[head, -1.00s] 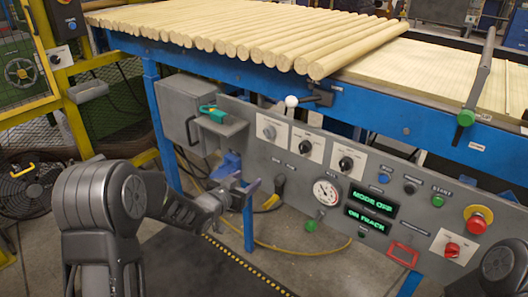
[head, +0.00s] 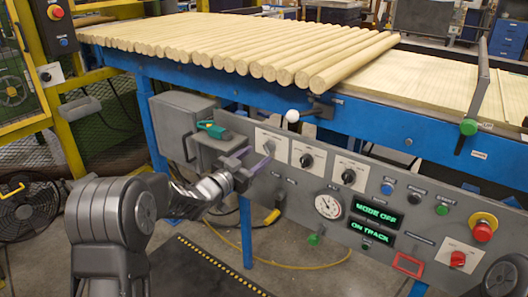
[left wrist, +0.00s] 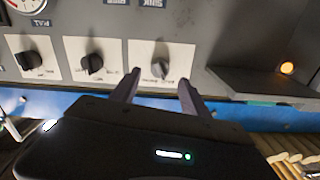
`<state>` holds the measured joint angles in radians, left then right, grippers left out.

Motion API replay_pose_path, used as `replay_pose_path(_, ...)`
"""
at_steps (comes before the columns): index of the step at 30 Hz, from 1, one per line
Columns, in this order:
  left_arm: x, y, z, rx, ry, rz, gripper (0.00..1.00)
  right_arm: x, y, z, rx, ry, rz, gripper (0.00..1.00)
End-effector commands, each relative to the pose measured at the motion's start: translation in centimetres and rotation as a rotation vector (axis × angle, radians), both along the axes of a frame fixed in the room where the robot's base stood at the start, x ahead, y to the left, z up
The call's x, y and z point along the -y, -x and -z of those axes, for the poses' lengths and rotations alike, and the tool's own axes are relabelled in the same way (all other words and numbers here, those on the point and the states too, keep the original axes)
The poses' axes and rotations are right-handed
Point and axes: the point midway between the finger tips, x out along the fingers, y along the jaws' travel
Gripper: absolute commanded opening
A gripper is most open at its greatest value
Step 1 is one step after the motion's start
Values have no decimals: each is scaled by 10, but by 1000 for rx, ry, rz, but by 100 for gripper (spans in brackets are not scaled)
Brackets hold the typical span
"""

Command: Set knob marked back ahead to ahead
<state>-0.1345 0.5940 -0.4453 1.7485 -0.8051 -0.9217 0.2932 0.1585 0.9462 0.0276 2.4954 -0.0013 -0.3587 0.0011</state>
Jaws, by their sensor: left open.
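Three knobs on white plates sit in a row on the grey panel (head: 290,202): a left knob (head: 268,147), a middle knob (head: 306,160) and a right knob (head: 348,176). Their labels are too small to read, so I cannot tell which is marked back ahead. My left gripper (head: 254,160) is open in front of the left plate. In the upside-down left wrist view, the left knob (left wrist: 160,66), grey, shows between the spread fingertips (left wrist: 158,78), apparently untouched. The middle knob (left wrist: 92,64) and right knob (left wrist: 29,60) are beside it. My right gripper is out of view.
A grey shelf (head: 222,145) with a green-handled tool (head: 213,129) juts out left of the knobs. A white-balled lever (head: 292,116) stands above them. Displays (head: 376,216) read MODE OFF and ON TRACK. Red buttons are at right. Wooden rods lie on the table above.

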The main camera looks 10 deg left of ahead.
Motion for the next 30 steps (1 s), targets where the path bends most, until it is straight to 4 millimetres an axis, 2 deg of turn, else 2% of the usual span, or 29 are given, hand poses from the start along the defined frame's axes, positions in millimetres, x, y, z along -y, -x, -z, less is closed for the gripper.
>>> replay_pose_path(3,8,-18,2,0,-2,1,54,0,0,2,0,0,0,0)
replay_pose_path(9,16,-40,1,-1,-1,0,54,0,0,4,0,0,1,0)
replay_pose_path(19,17,-45,0,0,1,-1,54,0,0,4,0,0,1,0)
replay_pose_path(30,17,-44,0,0,1,-2,24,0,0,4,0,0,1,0)
